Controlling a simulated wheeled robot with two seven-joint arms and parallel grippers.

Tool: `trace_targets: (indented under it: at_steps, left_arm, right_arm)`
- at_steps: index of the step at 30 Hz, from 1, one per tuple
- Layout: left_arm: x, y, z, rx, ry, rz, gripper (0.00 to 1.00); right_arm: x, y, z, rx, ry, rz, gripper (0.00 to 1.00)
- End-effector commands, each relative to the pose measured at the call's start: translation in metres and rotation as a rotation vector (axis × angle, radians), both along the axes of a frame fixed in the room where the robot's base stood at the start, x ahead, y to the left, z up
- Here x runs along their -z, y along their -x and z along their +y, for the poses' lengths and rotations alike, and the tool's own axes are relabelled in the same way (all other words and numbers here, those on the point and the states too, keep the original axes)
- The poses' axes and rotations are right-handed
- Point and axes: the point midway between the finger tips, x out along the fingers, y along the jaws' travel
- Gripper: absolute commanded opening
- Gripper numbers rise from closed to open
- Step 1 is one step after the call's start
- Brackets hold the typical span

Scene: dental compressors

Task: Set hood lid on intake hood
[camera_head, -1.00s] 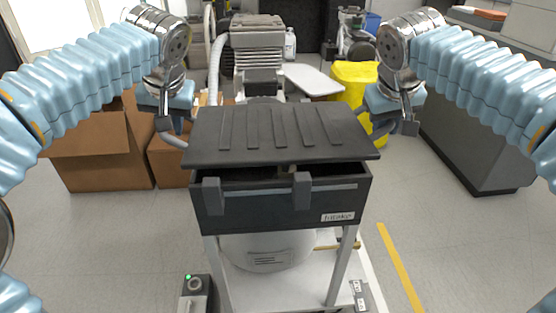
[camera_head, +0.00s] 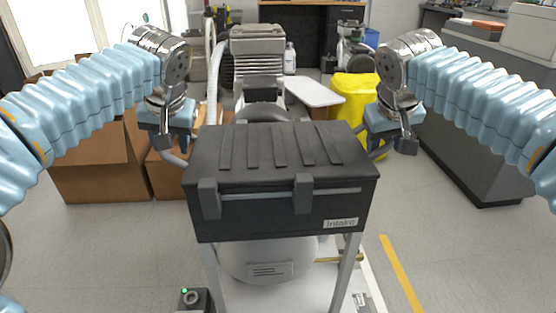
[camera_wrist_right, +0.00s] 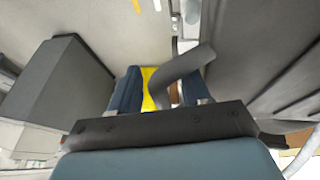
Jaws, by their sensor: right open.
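The dark hood lid (camera_head: 267,165), ribbed on top, lies on the black intake hood (camera_head: 270,222) in the head view. My right gripper (camera_head: 378,148) is at the lid's right side. In the right wrist view its blue fingers (camera_wrist_right: 160,90) are apart, with a curved dark grey handle (camera_wrist_right: 185,65) between them, not clamped. My left gripper (camera_head: 178,152) is at the lid's left side by a similar handle; its fingertips are too hidden to tell their state.
A compressor (camera_head: 258,60) stands behind the hood. Cardboard boxes (camera_head: 95,165) are at left, a yellow bin (camera_head: 353,95) behind right, and a grey cabinet (camera_head: 465,130) at right. A small box with a green light (camera_head: 192,298) is at front. Floor at right is clear.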

Motion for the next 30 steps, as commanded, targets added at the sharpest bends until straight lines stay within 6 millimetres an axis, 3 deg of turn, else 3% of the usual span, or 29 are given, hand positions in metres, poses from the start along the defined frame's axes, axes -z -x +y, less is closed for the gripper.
trace_targets:
  at_steps: [5, 12, 18, 23, 30]
  left_arm:
    - [-0.020, 0.007, -0.006, 0.002, 0.001, -0.005, 0.47]
    - [-0.070, 0.026, -0.019, 0.002, 0.001, -0.004, 0.47]
    - [-0.099, 0.038, -0.026, 0.002, 0.000, -0.003, 0.47]
    - [-0.107, 0.042, -0.028, 0.000, 0.000, -0.001, 0.47]
    - [-0.108, 0.042, -0.028, -0.001, 0.000, 0.000, 0.47]
  right_arm:
    - [0.000, 0.000, 0.000, 0.000, -0.001, 0.000, 0.47]
    - [0.000, 0.000, 0.001, 0.000, -0.001, 0.000, 0.47]
    - [0.000, 0.000, 0.001, 0.000, -0.001, 0.000, 0.47]
    - [-0.006, 0.002, 0.002, -0.001, -0.001, -0.002, 0.47]
    - [-0.048, 0.020, 0.009, -0.002, -0.003, -0.005, 0.47]
